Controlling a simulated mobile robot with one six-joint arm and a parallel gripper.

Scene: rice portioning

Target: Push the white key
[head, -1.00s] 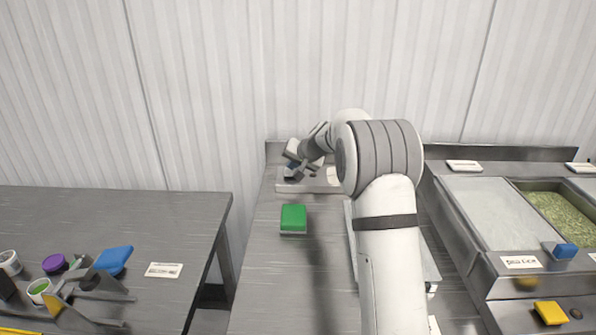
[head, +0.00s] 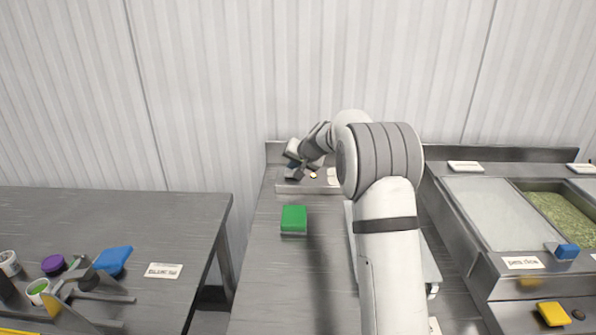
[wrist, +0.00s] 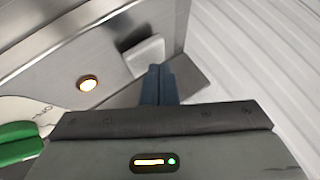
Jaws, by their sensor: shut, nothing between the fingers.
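The white key shows in the wrist view as a pale square block (wrist: 146,54) on a metal panel, up and left of my fingertips. My gripper (wrist: 159,72) has its two blue-grey fingers together, with nothing between them. The fingertips are right beside the key's lower right edge; I cannot tell whether they touch it. In the head view my gripper (head: 291,174) is low over the panel at the far end of the middle counter, and it hides the key there. A round lamp (wrist: 88,84) on the panel glows yellow-white, left of the key.
A green block (head: 293,219) stands on the middle counter, in front of the panel. A tray lies under my arm. Food bins with a blue-handled tool (head: 566,251) are at right. A side table (head: 190,212) at left holds tubs and tools. A corrugated wall rises close behind.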

